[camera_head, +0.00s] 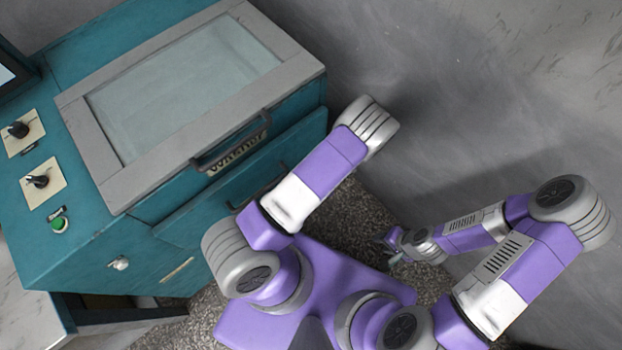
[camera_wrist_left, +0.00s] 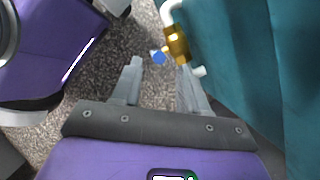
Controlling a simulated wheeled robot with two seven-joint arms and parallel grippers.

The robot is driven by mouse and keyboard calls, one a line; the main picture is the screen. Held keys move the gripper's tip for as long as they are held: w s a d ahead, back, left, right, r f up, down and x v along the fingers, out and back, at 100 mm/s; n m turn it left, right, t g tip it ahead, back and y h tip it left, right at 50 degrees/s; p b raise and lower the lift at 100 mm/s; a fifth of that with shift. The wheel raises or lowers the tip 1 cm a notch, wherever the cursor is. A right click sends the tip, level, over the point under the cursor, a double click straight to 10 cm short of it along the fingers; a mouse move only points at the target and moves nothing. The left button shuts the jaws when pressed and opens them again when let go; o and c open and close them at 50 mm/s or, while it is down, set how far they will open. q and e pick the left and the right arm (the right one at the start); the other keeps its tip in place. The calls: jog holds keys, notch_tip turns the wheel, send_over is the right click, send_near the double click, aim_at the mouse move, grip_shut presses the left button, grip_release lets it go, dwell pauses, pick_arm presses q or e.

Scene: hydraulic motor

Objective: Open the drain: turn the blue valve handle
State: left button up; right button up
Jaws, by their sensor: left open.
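The blue valve handle (camera_wrist_left: 158,57) shows in the left wrist view as a small blue piece on the left side of a brass valve (camera_wrist_left: 177,45). White pipe runs from the valve beside the teal machine side. My left gripper (camera_wrist_left: 160,66) is open, and the blue handle appears between its fingertips in this view. Depth is hard to judge; I cannot tell whether they touch. The valve and left gripper are hidden in the head view. My right gripper (camera_head: 388,241) is small, over the speckled floor; its jaw state is unclear.
The teal machine (camera_head: 110,240) fills the left of the head view, with a grey-framed window lid (camera_head: 76,125), black knobs and a green button (camera_head: 59,224). A grey wall (camera_head: 480,90) stands behind. Speckled floor (camera_head: 345,220) lies between the machine and my base.

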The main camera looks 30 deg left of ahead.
pick_arm(q)
jog(key=b+x, duration=0.2)
jog(key=x, duration=0.2)
jog(key=b+x, duration=0.1)
jog(key=x, duration=0.3)
jog(key=shift+d+f+b, duration=0.1)
jog(key=shift+f+b, duration=0.3)
jog(key=shift+f, duration=0.05)
grip_shut()
